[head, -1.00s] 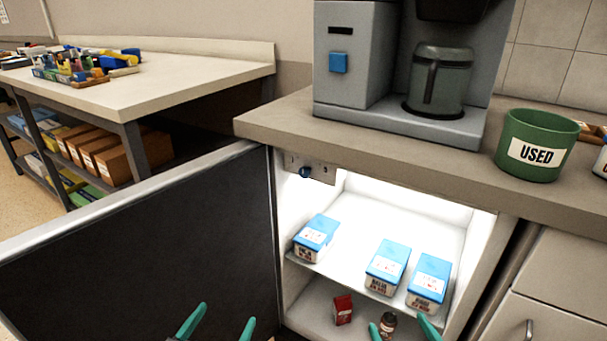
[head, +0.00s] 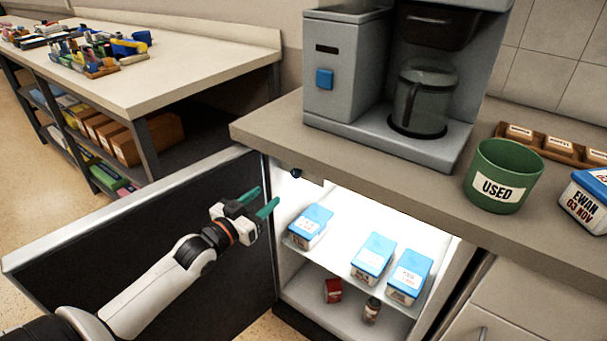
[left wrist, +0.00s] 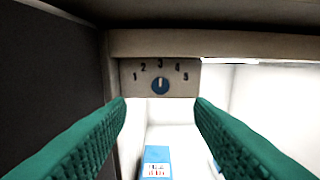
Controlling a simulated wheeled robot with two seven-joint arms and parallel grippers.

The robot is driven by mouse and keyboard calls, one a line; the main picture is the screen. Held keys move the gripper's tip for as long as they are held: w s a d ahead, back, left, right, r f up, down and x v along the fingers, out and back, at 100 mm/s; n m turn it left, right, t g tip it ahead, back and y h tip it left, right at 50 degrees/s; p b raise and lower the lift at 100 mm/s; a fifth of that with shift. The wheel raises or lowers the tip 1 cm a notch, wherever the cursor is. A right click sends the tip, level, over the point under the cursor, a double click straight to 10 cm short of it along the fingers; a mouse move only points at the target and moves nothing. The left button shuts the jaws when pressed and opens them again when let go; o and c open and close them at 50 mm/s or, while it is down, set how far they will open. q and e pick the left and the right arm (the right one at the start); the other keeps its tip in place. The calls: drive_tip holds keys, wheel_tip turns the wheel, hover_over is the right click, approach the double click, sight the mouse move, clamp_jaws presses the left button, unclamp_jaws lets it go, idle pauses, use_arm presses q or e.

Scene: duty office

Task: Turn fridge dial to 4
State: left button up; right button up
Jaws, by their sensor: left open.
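The fridge dial (left wrist: 160,86) is a small round dark blue knob on a grey panel (left wrist: 190,70) numbered 1 to 5. Its light pointer mark stands about upright, toward the 3. In the head view the dial (head: 296,173) is a dark knob under the counter's edge, at the top left of the lit fridge. My left gripper (head: 267,198) is open and empty in front of the fridge, short of the dial. In the left wrist view its green fingers (left wrist: 160,112) spread on either side below the dial, not touching it. My right gripper is out of view.
The fridge door (head: 100,240) stands open at the left, beside my left arm. Blue-lidded boxes (head: 373,258) sit on the fridge shelf, with a red carton (head: 333,290) and a small jar (head: 371,311) below. The counter (head: 270,125) overhangs the dial.

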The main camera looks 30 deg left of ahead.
sight(295, 175)
use_arm(q)
drive_tip(key=w, duration=0.3)
drive_tip(key=w+b, duration=0.1)
drive_tip(key=w, duration=0.5)
drive_tip(key=shift+w+d, duration=0.15)
drive_tip(key=shift+d, duration=0.25)
drive_tip(key=shift+w+d, duration=0.1)
drive_tip(key=shift+w, duration=0.55)
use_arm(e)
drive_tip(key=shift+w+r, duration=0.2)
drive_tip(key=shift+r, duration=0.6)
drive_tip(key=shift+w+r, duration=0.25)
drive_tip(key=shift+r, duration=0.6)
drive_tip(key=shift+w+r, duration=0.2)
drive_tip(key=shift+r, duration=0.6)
use_arm(q)
drive_tip(key=c, duration=1)
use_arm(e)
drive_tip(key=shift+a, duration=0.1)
use_arm(q)
drive_tip(key=shift+o, duration=0.2)
